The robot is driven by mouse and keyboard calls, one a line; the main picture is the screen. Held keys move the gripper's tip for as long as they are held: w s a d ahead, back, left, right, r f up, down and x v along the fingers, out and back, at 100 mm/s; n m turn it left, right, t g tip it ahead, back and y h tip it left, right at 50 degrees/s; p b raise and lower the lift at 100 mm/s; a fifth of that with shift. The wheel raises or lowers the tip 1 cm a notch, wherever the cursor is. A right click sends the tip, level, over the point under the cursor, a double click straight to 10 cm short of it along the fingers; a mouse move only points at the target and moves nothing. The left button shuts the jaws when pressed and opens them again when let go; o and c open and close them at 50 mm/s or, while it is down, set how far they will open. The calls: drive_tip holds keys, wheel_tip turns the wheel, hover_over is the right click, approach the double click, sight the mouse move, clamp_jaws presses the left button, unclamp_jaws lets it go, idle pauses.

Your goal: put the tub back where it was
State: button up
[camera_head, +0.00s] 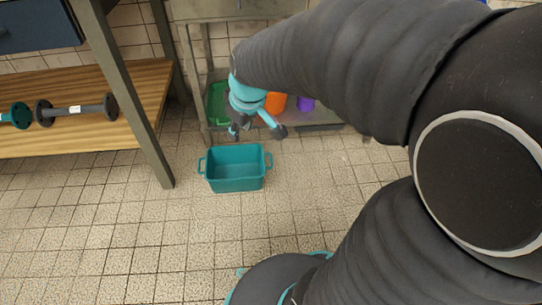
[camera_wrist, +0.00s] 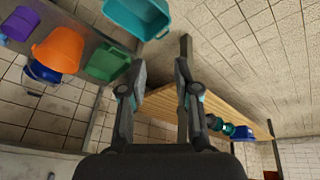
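A teal tub (camera_head: 235,182) with two side handles stands upright and empty on the tiled floor, in front of the low metal shelf. It also shows, cut off, at the top of the wrist view (camera_wrist: 138,18). My gripper (camera_head: 257,130) is open and empty, above and behind the tub and apart from it in the head view. In the wrist view its two fingers (camera_wrist: 160,75) are spread with nothing between them.
The low metal shelf (camera_head: 322,127) holds a green tub (camera_head: 219,103), an orange bucket (camera_head: 276,103) and a purple container (camera_head: 306,104). A blue container (camera_wrist: 42,72) shows in the wrist view. A wooden shelf (camera_head: 75,140) with dumbbell-like parts (camera_head: 76,110) stands left. Floor around the tub is clear.

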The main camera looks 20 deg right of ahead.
drive_tip(key=s+r+m, duration=0.2)
drive_tip(key=s, duration=0.6)
drive_tip(key=s+r+m+t, duration=0.1)
drive_tip(key=s+r+m, duration=0.2)
drive_tip(key=s, duration=0.5)
drive_tip(key=shift+d+r+m+h, duration=0.2)
drive_tip(key=shift+d+m+h, duration=0.1)
drive_tip(key=shift+d+h, duration=0.15)
drive_tip(key=shift+s, duration=0.1)
wheel_tip(320, 180, up, 6)
drive_tip(key=p, duration=0.6)
drive_tip(key=shift+r, duration=0.25)
